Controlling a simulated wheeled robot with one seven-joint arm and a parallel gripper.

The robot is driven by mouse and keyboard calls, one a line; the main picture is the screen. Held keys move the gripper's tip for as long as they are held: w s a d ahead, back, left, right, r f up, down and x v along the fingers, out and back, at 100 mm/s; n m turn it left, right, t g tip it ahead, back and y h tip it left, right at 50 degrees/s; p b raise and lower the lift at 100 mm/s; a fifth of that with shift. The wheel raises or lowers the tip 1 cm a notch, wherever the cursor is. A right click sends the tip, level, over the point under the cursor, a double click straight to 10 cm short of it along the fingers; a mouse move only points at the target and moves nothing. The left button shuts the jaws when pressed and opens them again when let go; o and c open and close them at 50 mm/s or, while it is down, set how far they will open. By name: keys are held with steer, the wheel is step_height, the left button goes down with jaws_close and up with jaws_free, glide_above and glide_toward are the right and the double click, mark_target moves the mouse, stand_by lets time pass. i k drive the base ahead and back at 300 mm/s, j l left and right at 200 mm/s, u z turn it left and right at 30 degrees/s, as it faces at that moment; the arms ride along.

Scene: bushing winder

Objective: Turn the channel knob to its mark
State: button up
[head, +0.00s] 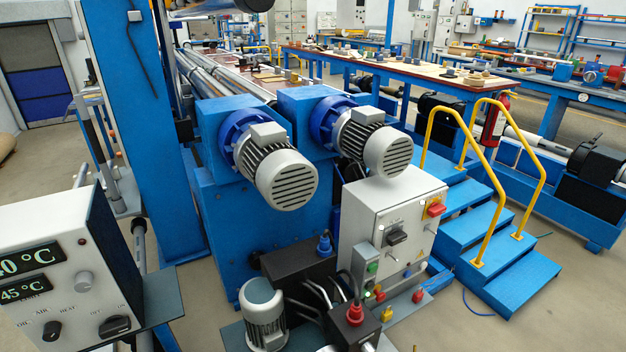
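A light grey control box (112,256) stands at the left edge, with two dark displays that show temperatures in °C, and their left ends are cut off by the picture edge. Below them a small black knob (53,331) has lettering around it that seems to read OIL, AIR and HEAT; it may be the channel knob. I cannot tell which label it points at. A wider black switch knob (115,326) with OFF and ON lettering sits to its right. My gripper is not in view.
The box is beside a grey shelf (160,312). A blue column (150,130) rises behind it. Two motors (280,172) on a blue machine fill the middle. A grey switch cabinet (390,225) and blue steps with yellow rails (490,230) are at right.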

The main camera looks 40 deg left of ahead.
mark_target(52, 330)
steer(key=u, duration=2.65)
